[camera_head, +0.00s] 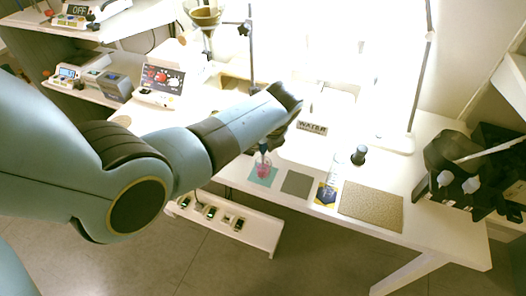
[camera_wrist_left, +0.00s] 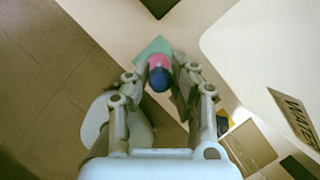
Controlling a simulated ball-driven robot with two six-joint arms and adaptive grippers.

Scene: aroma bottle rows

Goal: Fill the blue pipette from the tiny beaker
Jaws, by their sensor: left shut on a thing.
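My left gripper (camera_head: 272,137) reaches over the table's front part and is shut on the blue pipette (camera_head: 264,148). The pipette points down, and its round blue bulb (camera_wrist_left: 160,79) sits between the fingertips in the left wrist view. Below it a tiny beaker with pink content (camera_head: 264,170) stands on a teal mat (camera_head: 254,181); pink (camera_wrist_left: 157,61) also shows just beyond the bulb in the wrist view. The pipette's tip is at or over the beaker; I cannot tell how deep it is. My right gripper is not in view.
A grey mat (camera_head: 296,184), a clear glass (camera_head: 331,192) on a blue-and-yellow mat and a tan mat (camera_head: 371,206) lie to the right. A WATER sign (camera_head: 312,127) and a stand (camera_head: 392,143) are behind. A black rack (camera_head: 448,196) is far right.

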